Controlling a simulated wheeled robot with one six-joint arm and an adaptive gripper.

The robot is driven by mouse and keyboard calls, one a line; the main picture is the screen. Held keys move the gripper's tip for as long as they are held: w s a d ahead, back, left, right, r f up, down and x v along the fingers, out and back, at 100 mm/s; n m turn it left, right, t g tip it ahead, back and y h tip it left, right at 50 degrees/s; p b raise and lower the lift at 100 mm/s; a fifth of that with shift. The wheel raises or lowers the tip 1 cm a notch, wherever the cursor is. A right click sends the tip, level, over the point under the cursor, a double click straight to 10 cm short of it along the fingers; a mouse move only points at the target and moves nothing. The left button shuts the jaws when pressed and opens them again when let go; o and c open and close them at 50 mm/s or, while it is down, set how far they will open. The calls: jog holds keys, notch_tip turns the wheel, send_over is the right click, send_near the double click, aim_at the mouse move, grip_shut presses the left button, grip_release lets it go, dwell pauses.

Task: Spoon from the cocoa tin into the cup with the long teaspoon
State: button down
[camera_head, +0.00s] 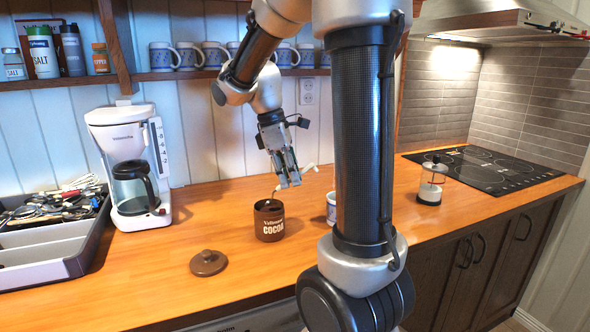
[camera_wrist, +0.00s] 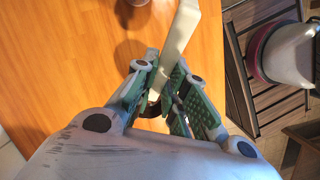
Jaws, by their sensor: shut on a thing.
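The brown cocoa tin (camera_head: 269,226) stands open on the wooden counter, and its lid (camera_head: 208,263) lies on the counter to the left. My gripper (camera_head: 290,182) is just above and to the right of the tin. It is shut on a pale, long-handled utensil, the long teaspoon (camera_head: 311,167); its lower end reaches toward the tin's mouth, and I cannot tell whether it is inside. In the wrist view the pale handle (camera_wrist: 180,38) runs up from between the fingers (camera_wrist: 165,100). The white cup (camera_head: 331,208) is right of the tin, mostly hidden by my arm.
A utensil tray (camera_head: 75,262) with several utensils stands at the left, beside a white coffee maker (camera_head: 118,125). A French press (camera_head: 430,183) and black cooktop (camera_head: 485,168) are at the right. Mugs (camera_head: 190,56) line a shelf above. The counter front is mostly clear.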

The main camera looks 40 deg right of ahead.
aim_at(299, 172)
jog(key=shift+w+a+f, duration=0.15)
jog(key=shift+w+f, duration=0.05)
jog(key=shift+f, duration=0.25)
jog(key=shift+w+a+f, duration=0.1)
jog(key=shift+f, duration=0.55)
jog(key=shift+w+a+f, duration=0.1)
jog(key=shift+f, duration=0.5)
notch_tip(299, 172, up, 3)
jog(key=shift+f, duration=0.2)
jog(key=shift+s+d+r+t+y, duration=0.5)
jog(key=shift+s+d+r, duration=0.15)
jog(key=shift+r, duration=0.25)
jog(key=shift+s+d+r+t+y, duration=0.5)
jog(key=shift+s+d+t+y, duration=0.1)
jog(key=shift+t+y, duration=0.4)
